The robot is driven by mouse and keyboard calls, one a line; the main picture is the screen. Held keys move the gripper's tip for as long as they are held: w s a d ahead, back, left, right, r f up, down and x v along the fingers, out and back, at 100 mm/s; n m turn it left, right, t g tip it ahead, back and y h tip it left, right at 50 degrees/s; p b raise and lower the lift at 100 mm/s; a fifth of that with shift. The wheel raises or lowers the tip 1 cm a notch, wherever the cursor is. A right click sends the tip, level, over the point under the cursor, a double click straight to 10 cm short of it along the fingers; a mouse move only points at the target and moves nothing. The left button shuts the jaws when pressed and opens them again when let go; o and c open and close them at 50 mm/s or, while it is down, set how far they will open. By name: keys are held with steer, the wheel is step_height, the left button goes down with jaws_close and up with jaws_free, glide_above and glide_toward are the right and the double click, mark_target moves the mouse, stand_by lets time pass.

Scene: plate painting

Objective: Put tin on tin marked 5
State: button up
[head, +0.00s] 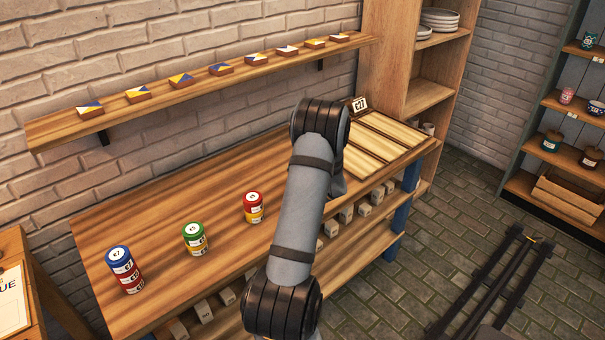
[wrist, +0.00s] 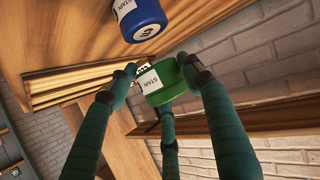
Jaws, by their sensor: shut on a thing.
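In the wrist view my gripper (wrist: 163,80) is shut on a green tin (wrist: 178,88) with a white "STAIN" label, its fingers around the tin's sides. A blue tin (wrist: 145,18) with a similar label shows close by at the top of that view, apart from the held tin. In the head view the arm hides my gripper and the held tin. On the workbench (head: 165,225) stand a stack with a blue tin (head: 119,258) above red, another green tin (head: 193,234) above yellow, and a red tin (head: 253,200) above yellow. I cannot make out which mark reads 5.
A wall shelf (head: 110,119) holds several small painted tiles above the workbench. A slatted rack (head: 385,130) with a small number card (head: 359,104) is at the bench's right end. The bench is clear between the left stacks.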

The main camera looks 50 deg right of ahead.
steer(key=shift+w+f, duration=0.1)
steer(key=shift+f, duration=1.75)
steer(key=shift+s+a+f+b, duration=0.2)
steer(key=shift+s+f+b, duration=0.05)
steer(key=shift+f+b, duration=0.5)
steer(key=o, duration=1)
steer(key=shift+o, duration=1.3)
steer(key=shift+d+f, duration=0.1)
steer(key=shift+d, duration=0.05)
steer(key=shift+o, duration=0.5)
steer(key=shift+w, duration=0.1)
steer(key=shift+r, duration=0.25)
